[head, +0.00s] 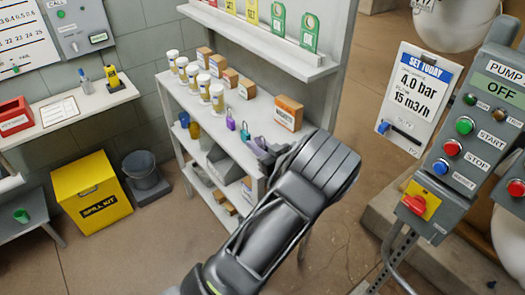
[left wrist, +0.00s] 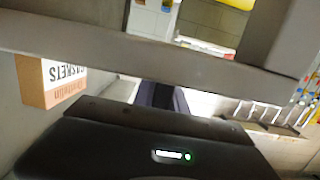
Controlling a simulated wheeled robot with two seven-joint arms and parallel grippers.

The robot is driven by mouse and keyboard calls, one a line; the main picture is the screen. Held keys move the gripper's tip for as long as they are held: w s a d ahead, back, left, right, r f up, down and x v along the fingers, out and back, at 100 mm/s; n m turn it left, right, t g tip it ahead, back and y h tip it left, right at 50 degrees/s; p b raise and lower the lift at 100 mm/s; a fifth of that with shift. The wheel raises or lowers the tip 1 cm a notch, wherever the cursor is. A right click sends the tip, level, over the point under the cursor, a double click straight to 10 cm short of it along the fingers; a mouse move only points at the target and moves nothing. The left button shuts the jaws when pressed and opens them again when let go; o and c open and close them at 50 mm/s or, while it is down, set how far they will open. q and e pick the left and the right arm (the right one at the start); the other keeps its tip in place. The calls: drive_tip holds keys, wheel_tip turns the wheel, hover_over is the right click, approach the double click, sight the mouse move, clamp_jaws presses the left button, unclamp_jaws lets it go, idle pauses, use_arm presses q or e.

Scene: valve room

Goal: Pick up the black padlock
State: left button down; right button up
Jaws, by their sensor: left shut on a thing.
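My left gripper (head: 268,152) reaches over the front edge of the white shelf unit's top board (head: 205,118). It is shut on a small dark thing that I take for the black padlock. The hold is mostly hidden by the fingers and wrist in the head view. In the left wrist view a dark shape (left wrist: 160,96) shows at the middle, and its outline is unclear. A purple padlock (head: 230,123) and a teal padlock (head: 244,132) stand on the board just left of the gripper. My right gripper is out of view.
A gaskets box (head: 288,113) stands close behind the gripper and also shows in the left wrist view (left wrist: 50,82). Jars and small boxes (head: 230,77) line the board further left. An upper shelf (head: 255,40) overhangs the back. The pump panel (head: 470,150) is at right.

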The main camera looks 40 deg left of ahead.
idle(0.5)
use_arm(q)
wheel_tip(320, 180, up, 10)
drive_tip(key=b, duration=0.1)
idle(0.4)
drive_tip(key=shift+f, duration=0.1)
idle(1.5)
